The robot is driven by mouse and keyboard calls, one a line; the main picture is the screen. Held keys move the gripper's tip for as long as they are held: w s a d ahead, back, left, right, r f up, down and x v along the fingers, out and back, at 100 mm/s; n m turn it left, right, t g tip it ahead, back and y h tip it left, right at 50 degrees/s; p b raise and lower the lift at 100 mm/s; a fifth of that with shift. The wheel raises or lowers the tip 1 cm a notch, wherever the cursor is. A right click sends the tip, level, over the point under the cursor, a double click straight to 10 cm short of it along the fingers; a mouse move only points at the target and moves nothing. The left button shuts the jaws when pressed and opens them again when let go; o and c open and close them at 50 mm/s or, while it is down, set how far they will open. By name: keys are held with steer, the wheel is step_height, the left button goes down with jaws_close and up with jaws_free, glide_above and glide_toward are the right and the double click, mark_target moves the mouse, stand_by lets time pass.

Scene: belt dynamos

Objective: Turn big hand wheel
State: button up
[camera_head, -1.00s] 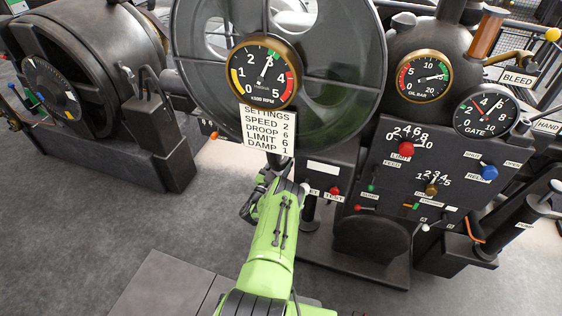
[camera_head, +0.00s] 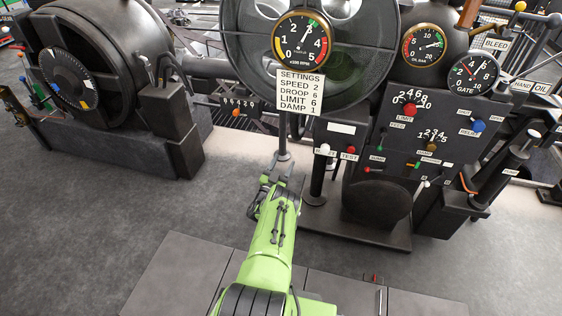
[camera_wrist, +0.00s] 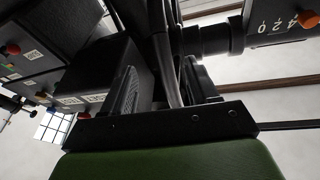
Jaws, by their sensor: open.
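A large dark wheel (camera_head: 352,83) with rounded openings stands upright at the top of the head view, partly cut off by the frame edge and covered by the RPM gauge (camera_head: 302,42). I cannot tell whether it is the big hand wheel, and no other large hand wheel is clear. My gripper (camera_head: 281,164) is below it, near the foot of the post under the settings sign (camera_head: 300,92). In the wrist view my gripper (camera_wrist: 165,88) is open. Dark rods show between and beyond its fingers; whether they touch is unclear.
A dark control panel (camera_head: 455,150) with coloured knobs and levers stands to the right. A dark drum machine with a dial disc (camera_head: 62,75) stands at the left. Grey floor (camera_head: 130,215) is open between them and in front.

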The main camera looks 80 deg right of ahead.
steer(key=shift+a+f, duration=0.2)
steer(key=shift+f, duration=0.05)
